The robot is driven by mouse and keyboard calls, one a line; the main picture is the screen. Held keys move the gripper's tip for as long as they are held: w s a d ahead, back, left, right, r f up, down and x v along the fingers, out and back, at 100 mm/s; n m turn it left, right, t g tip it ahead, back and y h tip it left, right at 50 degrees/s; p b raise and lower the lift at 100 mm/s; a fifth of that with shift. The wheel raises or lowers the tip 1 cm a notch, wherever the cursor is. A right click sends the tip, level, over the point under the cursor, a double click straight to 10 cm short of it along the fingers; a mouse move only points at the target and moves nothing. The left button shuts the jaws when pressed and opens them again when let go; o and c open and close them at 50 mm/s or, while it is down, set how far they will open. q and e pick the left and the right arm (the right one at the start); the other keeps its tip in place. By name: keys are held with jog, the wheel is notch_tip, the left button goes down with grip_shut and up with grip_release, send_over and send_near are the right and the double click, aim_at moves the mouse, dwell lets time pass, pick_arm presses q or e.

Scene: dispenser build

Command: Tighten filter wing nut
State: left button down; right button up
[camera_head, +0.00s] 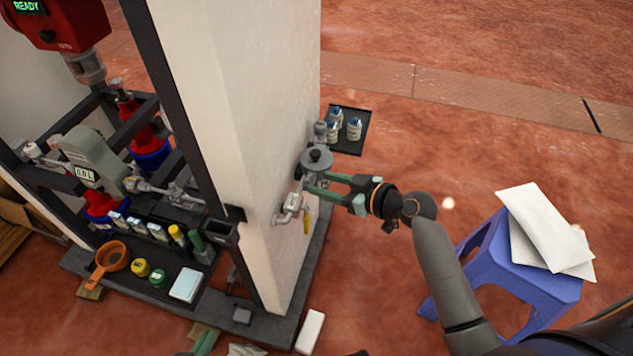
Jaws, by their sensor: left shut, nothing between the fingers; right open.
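A grey filter housing (317,161) with a round lid and a small dark knob on top is mounted on the side of the pale wall panel. The wing nut is too small to make out. My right gripper (316,182) reaches in from the right, just below the lid. Its green fingers are apart, one above the other, and their tips overlap the housing and fittings in the picture. I cannot tell whether they touch. A valve with a yellow handle (307,220) hangs below the gripper. My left gripper is not in view.
A dark shelf with jars (354,130) juts out behind the filter. A blue stool (483,258) with white sheets (538,225) stands at right. The dispenser rack, with pipes and a tray (221,300) of small items, is at left. A white block (310,332) lies at the panel's foot.

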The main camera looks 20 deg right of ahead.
aim_at(308, 180)
jog(key=shift+x, duration=1.6)
jog(key=shift+s, duration=0.1)
grip_shut()
